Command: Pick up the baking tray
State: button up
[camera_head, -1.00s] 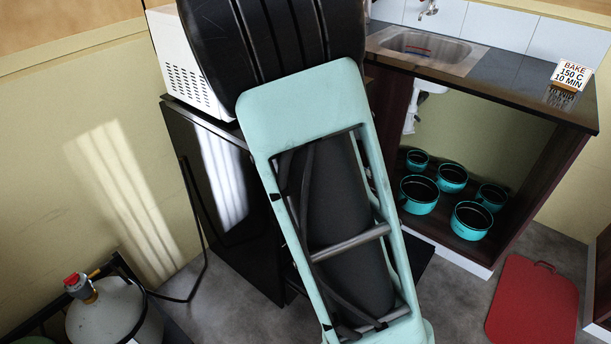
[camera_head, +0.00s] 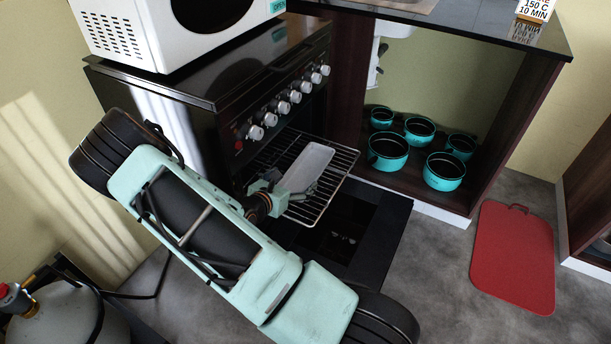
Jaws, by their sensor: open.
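The baking tray (camera_head: 307,163) is a pale grey, shallow rectangle. It lies on a wire oven rack (camera_head: 338,172) that sticks out of the open oven. My gripper (camera_head: 301,194) is at the near end of the tray, over the rack, and looks open. My arm's pale green links cross the picture's lower left, and part of the gripper is hidden or too small to make out. I cannot tell whether the fingers touch the tray.
The black oven (camera_head: 215,110) has a row of knobs and its door (camera_head: 375,245) hangs open below the rack. A white microwave (camera_head: 150,35) stands on top. Several teal pots (camera_head: 443,172) sit under the counter at right. A red board (camera_head: 513,255) lies on the floor.

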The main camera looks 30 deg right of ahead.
aim_at(307, 173)
jog(key=b+x, duration=0.3)
jog(key=x, duration=0.7)
jog(key=shift+w+d+b, duration=0.1)
jog(key=shift+d+b, duration=0.05)
jog(key=shift+b, duration=0.2)
jog(key=shift+r, duration=0.1)
jog(key=c, duration=1.4)
